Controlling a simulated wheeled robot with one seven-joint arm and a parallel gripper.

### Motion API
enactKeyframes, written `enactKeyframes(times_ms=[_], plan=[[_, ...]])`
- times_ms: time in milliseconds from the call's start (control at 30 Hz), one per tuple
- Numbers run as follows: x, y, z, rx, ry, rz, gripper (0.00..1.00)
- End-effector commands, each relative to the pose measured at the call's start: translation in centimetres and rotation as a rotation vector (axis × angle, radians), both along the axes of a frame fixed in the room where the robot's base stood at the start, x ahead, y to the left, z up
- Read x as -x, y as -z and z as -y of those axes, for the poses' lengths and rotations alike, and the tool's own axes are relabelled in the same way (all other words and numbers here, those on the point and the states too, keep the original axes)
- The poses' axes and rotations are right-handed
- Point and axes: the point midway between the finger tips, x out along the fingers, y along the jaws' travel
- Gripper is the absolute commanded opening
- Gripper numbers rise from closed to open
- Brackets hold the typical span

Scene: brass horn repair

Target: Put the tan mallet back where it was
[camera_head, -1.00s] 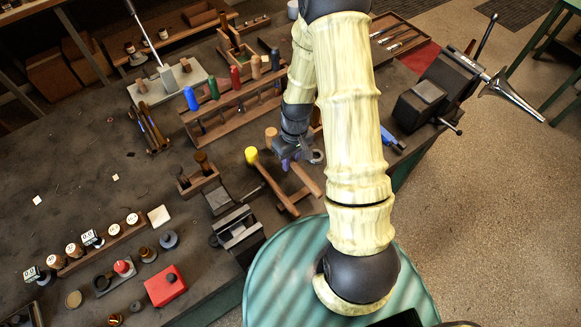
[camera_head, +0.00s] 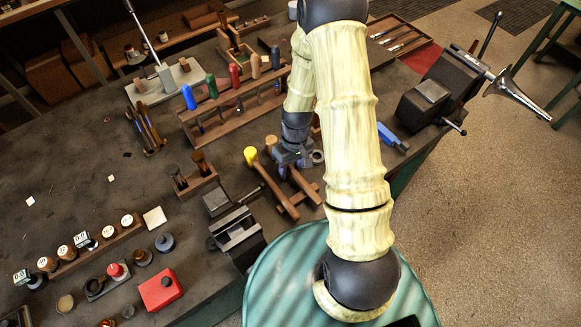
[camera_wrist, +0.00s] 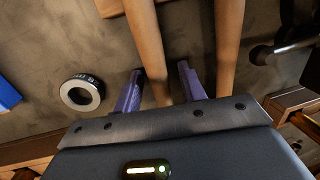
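The tan mallet's head (camera_head: 271,142) shows left of my gripper (camera_head: 287,163) in the head view; its handle runs down and right toward a wooden rack (camera_head: 306,192). In the wrist view its handle (camera_wrist: 146,35) passes between my gripper's fingers (camera_wrist: 160,72). The fingers are apart, with a visible gap between the handle and the right finger. The yellow-headed mallet (camera_head: 250,155) lies to the left, and its handle (camera_wrist: 228,40) shows outside the right finger. My gripper hides part of the tan mallet. Whether the handle rests fully on the rack is hard to tell.
A small vise (camera_head: 236,235) stands left of the rack. A tool rack with coloured handles (camera_head: 235,105) stands behind, and a blue object (camera_head: 390,138) lies to the right.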

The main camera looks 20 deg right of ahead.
Motion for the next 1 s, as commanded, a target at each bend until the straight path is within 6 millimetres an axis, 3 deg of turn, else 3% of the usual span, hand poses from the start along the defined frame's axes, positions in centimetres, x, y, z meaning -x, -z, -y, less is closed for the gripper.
enactKeyframes(times_ms=[367, 1000], plan=[[-0.1, -1.1, 0.1, 0.0, 0.0, 0.0, 0.41], [-1.2, -9.9, 1.2, 0.0, 0.001, 0.001, 0.41]])
